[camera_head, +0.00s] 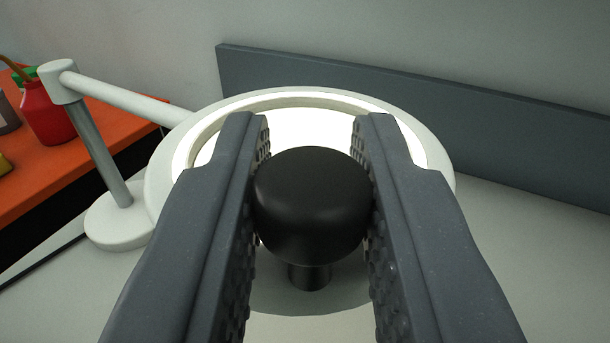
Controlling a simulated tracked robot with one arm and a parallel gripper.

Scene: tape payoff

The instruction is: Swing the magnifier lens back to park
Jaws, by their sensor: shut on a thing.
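The magnifier lens has a round white ring head (160,185) in the middle of the view, with a bright lit inner band. A white arm (130,97) joins it to a grey post (98,150) on a round white base (118,222) at the left. A black knob (312,205) on a short dark stem stands in front of the ring's middle. My gripper (312,190) is shut on the knob, one textured finger pad on each side. The fingers hide parts of the ring's left and right sides.
An orange surface (60,175) at the left holds a red bottle (45,112), a grey item and a yellow item. A dark grey panel (450,120) stands upright behind the ring and to its right. The pale worktop (530,260) is clear at the right.

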